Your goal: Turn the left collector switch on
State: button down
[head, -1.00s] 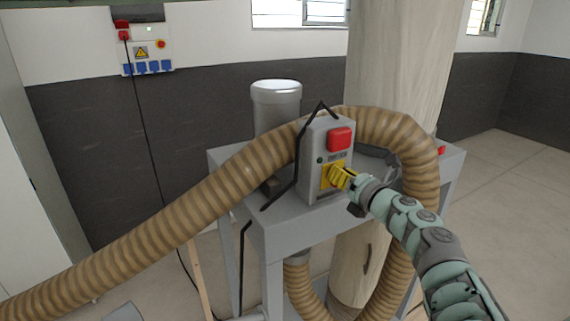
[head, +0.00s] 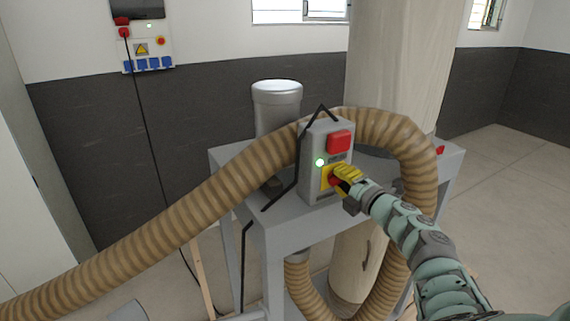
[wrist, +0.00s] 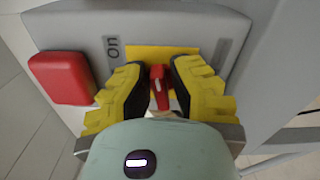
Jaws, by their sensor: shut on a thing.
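The collector's grey switch box (head: 314,185) stands upright on the machine's grey frame. It carries a big red button (head: 340,141), a green light (head: 320,162) that is lit, and a yellow plate (head: 326,179) below. My gripper (head: 346,179) reaches the plate from the right. In the wrist view its yellow ribbed fingers are shut around the red switch knob (wrist: 158,88) on the yellow plate, one on each side. The word "On" is printed beside the plate. The knob's lower end is hidden by my gripper.
A ribbed tan hose (head: 190,205) curves behind the box and down the right side. A grey motor (head: 277,108) and a pale filter bag (head: 400,65) stand behind. A wall panel with sockets (head: 148,58) hangs at the back left. Open floor lies at right.

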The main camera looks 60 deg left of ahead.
jog(key=shift+a+f+m+p, duration=0.1)
jog(key=shift+m+p, duration=0.3)
jog(key=shift+m, duration=0.7)
jog(key=shift+f, duration=0.1)
jog(key=c, duration=1)
grip_release()
jog(key=shift+s+a, duration=0.1)
jog(key=shift+a, duration=0.05)
jog(key=shift+d, duration=0.4)
jog(key=d, duration=1.1)
jog(key=shift+s+d, duration=0.15)
jog(key=shift+s, duration=0.25)
